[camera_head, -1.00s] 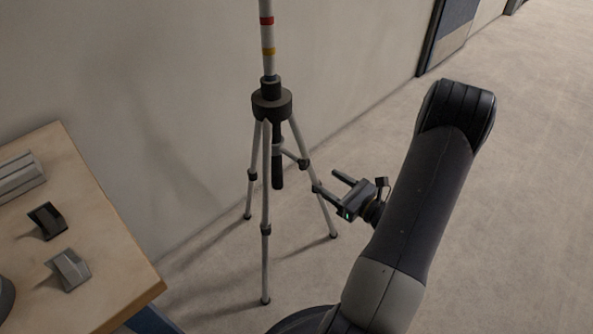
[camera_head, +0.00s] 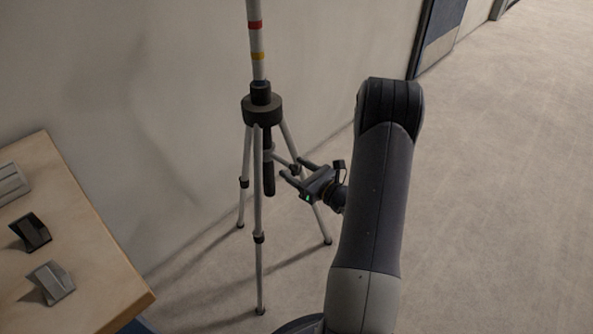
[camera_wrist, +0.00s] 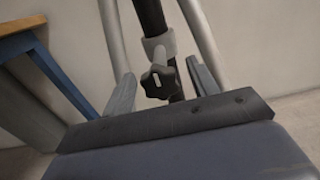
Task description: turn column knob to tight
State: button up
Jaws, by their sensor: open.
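The column knob (camera_wrist: 159,81) is a dark lobed knob with a pale bar on its face. In the wrist view it sits on a light collar (camera_wrist: 158,46) around the dark centre column (camera_wrist: 150,16). The knob shows between my two open fingers, and I cannot tell how far it is beyond the fingertips. In the head view the tripod (camera_head: 262,108) stands upright with a striped pole on top. My gripper (camera_head: 280,164) is open beside the lower column (camera_head: 268,170), on its right. The knob is not clearly visible in the head view.
A wooden table (camera_head: 100,290) with a black block (camera_head: 32,232) and grey blocks stands at the left. The tripod's legs spread around the column, close to my gripper. A wall is behind. The floor (camera_head: 500,180) at right is clear.

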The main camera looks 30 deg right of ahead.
jog(key=shift+w, duration=0.1)
jog(key=c, duration=1)
jog(key=shift+o, duration=0.2)
jog(key=shift+m+p, duration=0.3)
jog(key=shift+m, duration=0.1)
jog(key=m+p, duration=0.2)
jog(key=m, duration=0.2)
jog(key=shift+r, duration=0.1)
jog(key=m+p, duration=0.3)
jog(key=m, duration=0.2)
jog(key=m+p, duration=0.2)
jog(key=m, duration=0.3)
jog(key=shift+m+p, duration=0.35)
jog(key=shift+m, duration=0.05)
jog(key=m+p, duration=0.1)
jog(key=m, duration=0.3)
jog(key=shift+p, duration=0.3)
jog(key=shift+m, duration=0.3)
